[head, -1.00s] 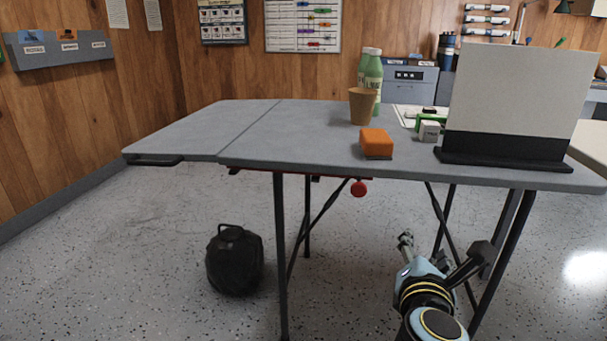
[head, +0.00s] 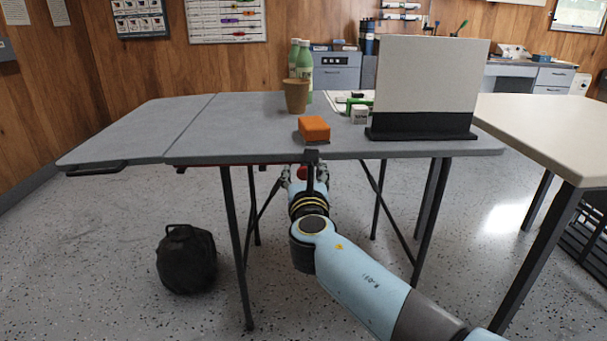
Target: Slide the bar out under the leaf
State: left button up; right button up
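The grey table (head: 245,138) has a leaf (head: 125,135) at its left, beyond a seam. The leaf looks level with the top and has a black handle (head: 97,167) under its front edge. A thin red bar (head: 230,165) shows under the table's front edge, near the seam; most of it is hidden. A red knob (head: 302,172) hangs below the table edge. My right gripper (head: 305,178) is under the edge at the knob, its fingers apart on either side. I cannot tell whether they touch it. My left gripper is out of view.
On the table stand an orange block (head: 314,129), a brown cup (head: 296,96), green bottles (head: 304,70) and an upright white panel (head: 432,75) on a black base. A black bag (head: 186,259) lies on the floor at left. A pale table (head: 545,130) stands at right.

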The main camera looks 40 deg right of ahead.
jog(key=shift+w+d, duration=0.15)
jog(key=shift+w, duration=0.05)
grip_shut()
dwell(0.3)
jog(key=shift+f, duration=0.2)
